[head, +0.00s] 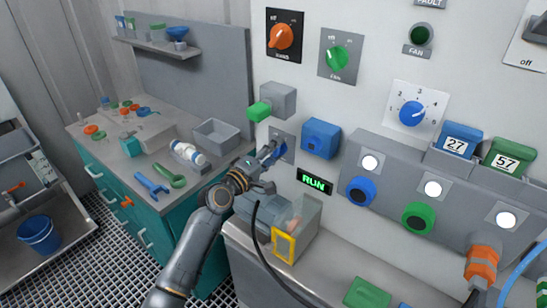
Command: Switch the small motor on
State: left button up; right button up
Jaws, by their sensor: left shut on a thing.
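A grey switch plate (289,141) with a blue handle (283,149) is on the white wall panel, left of a blue box (321,138). My left gripper (272,152) is at this plate, shut on the blue handle; its fingers hide part of it. Below right, a small black display (314,181) reads "RUN" in lit green letters. A grey motor-like body (256,208) sits on the ledge under my gripper, beside a clear guard with a yellow frame (284,245); my arm partly covers it. My right gripper is out of view.
An orange knob (283,36), a green fan knob (337,58) and a blue dial (412,113) are above. Blue (360,191) and green (418,217) round knobs are to the right. A cluttered bench (205,175) stands left. A black cable (270,262) hangs before the ledge.

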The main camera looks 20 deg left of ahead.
pick_arm(q)
jog(key=shift+m+b, duration=0.65)
jog(key=shift+m, duration=1.25)
jog(key=o, duration=1.2)
jog(key=shift+c, duration=0.2)
jog(key=v, duration=1.2)
